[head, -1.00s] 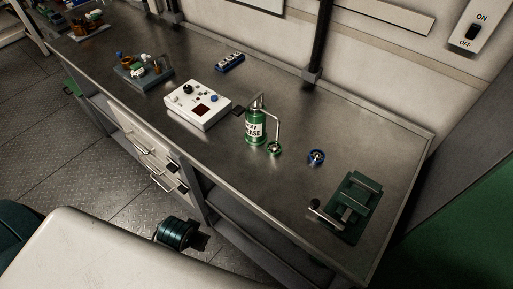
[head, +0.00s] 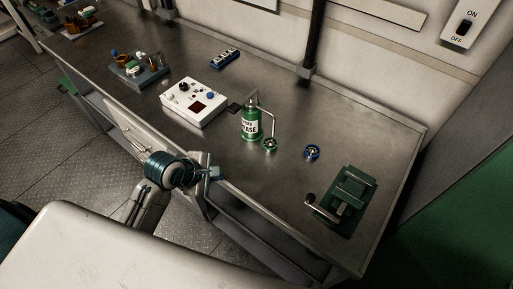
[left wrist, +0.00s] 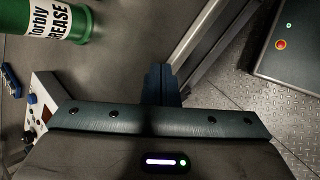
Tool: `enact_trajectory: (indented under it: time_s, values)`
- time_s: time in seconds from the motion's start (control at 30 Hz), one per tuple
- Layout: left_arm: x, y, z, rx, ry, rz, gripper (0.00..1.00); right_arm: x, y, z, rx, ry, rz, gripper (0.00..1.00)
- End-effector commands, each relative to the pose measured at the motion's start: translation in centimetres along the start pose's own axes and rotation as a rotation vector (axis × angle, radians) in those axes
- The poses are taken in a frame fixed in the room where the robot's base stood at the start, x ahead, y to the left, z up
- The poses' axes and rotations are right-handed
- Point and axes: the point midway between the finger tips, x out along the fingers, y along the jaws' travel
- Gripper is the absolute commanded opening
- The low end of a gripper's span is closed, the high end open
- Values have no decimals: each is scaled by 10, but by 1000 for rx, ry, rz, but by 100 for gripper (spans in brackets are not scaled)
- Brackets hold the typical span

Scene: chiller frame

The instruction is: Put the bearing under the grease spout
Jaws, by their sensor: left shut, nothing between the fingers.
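A blue ring-shaped bearing (head: 312,152) lies on the metal bench, right of the grease dispenser. The dispenser is a green can (head: 250,125) with a white label. Its thin spout (head: 273,120) bends down over a small green round piece (head: 269,144); I cannot tell whether that is a holder or another part. My left gripper (head: 213,173) is shut and empty by the bench's front edge, in front of the can and apart from the bearing. Its shut fingers (left wrist: 160,82) show in the left wrist view, with the can (left wrist: 65,22) at upper left. My right gripper is not in view.
A white control box (head: 195,103) stands left of the can, with a blue block (head: 224,59) behind it. A green vise-like fixture (head: 346,200) with a handle sits at the right end. The bench top (head: 270,185) in front of the bearing is clear.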

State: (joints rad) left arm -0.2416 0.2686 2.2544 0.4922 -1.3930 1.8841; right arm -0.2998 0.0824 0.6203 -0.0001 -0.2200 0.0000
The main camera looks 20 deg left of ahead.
Motion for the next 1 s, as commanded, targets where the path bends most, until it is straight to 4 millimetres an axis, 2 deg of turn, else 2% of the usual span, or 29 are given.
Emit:
enact_trajectory:
  time_s: [0.03, 0.2, 0.4, 0.67, 0.77, 1.0]
  values:
    - [2, 12, 2, -112, -23, 10, 0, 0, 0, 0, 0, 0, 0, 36]
    - [5, 43, 10, -492, -109, 16, 0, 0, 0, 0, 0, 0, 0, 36]
    - [5, 64, 15, -767, -171, -1, 0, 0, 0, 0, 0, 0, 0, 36]
    - [15, 70, 19, -837, -187, -7, 0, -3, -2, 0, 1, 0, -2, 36]
    - [28, 71, 22, -838, -188, -9, 0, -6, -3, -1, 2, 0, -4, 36]
    - [77, 74, 31, -836, -186, -10, 0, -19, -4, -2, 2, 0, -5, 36]
